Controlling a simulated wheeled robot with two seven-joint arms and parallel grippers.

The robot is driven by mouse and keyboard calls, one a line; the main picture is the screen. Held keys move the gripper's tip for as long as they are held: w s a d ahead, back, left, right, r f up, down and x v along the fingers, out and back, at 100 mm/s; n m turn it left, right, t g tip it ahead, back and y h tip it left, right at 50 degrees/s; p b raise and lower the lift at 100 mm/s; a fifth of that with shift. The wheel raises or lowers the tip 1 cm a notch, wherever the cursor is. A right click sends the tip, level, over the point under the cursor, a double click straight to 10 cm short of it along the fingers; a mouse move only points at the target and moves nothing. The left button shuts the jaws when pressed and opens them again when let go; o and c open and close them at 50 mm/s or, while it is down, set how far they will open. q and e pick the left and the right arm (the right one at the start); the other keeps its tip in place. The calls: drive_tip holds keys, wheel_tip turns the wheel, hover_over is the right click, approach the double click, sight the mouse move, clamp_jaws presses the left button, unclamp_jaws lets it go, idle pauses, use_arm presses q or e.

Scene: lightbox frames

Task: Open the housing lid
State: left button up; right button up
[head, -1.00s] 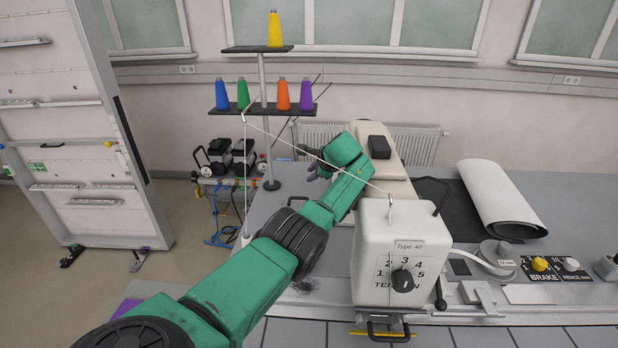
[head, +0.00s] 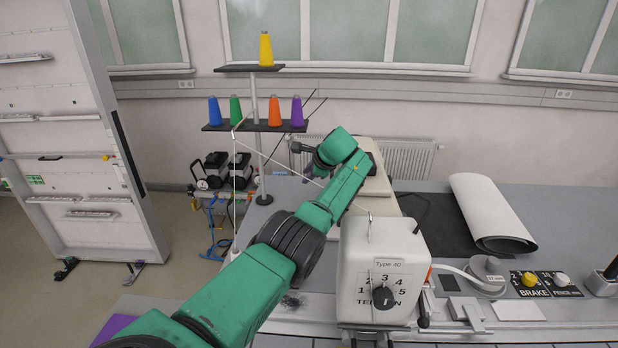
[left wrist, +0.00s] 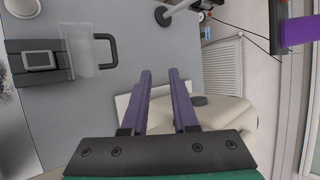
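To the left are a black box (left wrist: 37,60), a clear panel (left wrist: 80,50) and a black U-shaped handle (left wrist: 106,50). I cannot tell which part is the lid. My right gripper is not in view.
A thread stand (head: 258,125) with coloured cones is left of my arm, its thread running across to the housing. A white roll (head: 490,213) lies on a dark mat at the right. Brake and fence knobs (head: 545,282) are at front right. The bench between roll and housing is partly clear.

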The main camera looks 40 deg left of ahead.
use_arm(q)
drive_tip(key=shift+s+a, duration=0.1)
drive_tip(key=b+v, duration=0.6)
drive_tip(key=v, duration=0.8)
drive_tip(key=shift+r, duration=0.25)
